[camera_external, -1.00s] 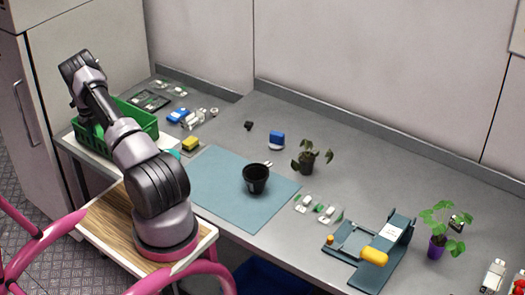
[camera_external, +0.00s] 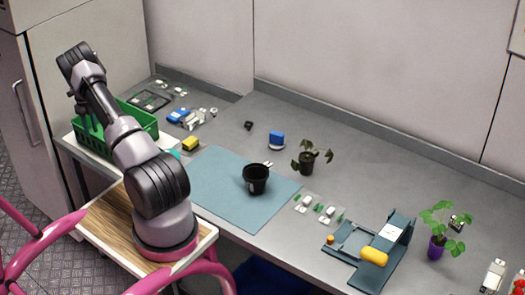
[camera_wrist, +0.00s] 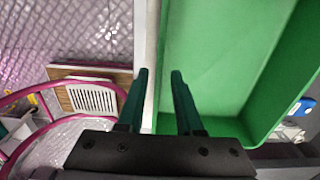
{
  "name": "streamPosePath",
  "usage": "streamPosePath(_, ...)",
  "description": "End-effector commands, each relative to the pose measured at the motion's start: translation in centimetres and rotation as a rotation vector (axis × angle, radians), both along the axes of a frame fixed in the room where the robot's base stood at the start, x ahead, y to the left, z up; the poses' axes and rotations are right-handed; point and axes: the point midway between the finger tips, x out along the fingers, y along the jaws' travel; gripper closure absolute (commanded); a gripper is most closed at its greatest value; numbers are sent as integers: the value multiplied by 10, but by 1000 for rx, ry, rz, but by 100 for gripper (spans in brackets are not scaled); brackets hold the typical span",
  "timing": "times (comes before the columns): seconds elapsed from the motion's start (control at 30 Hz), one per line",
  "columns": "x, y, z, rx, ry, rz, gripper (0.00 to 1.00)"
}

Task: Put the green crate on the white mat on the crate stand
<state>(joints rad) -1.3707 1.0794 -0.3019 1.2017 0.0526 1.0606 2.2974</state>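The green crate (camera_external: 144,122) is at the left end of the grey counter, on the white mat (camera_external: 68,139) on the crate stand, as far as the external view shows. It looks level and upright. In the wrist view the crate (camera_wrist: 215,60) fills the upper right, with the white mat edge (camera_wrist: 148,100) along its left side. My gripper (camera_wrist: 159,72) has its two green fingers apart. The crate's left wall lies in line with the gap between them, and nothing is pinched.
A blue mat (camera_external: 225,205) with a black pot (camera_external: 256,180) lies to the right. A yellow sponge-like block (camera_external: 190,143) and blue-and-white small items (camera_external: 178,116) stand near the crate. A tall grey cabinet (camera_external: 35,60) is behind at left.

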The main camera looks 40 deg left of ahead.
Motion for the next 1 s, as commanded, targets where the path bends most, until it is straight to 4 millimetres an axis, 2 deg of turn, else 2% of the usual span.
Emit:
streamPosePath(0.1,0,0,28,3,-1,1,65)
streamPosePath(0.3,0,0,60,1,0,0,65)
streamPosePath(0.43,0,0,70,0,0,0,65)
streamPosePath(0.73,2,-1,74,1,0,1,65)
streamPosePath(0.87,29,-18,101,27,5,18,65)
streamPosePath(0.97,72,-53,146,75,8,63,65)
streamPosePath(1.0,91,-74,169,99,5,90,65)
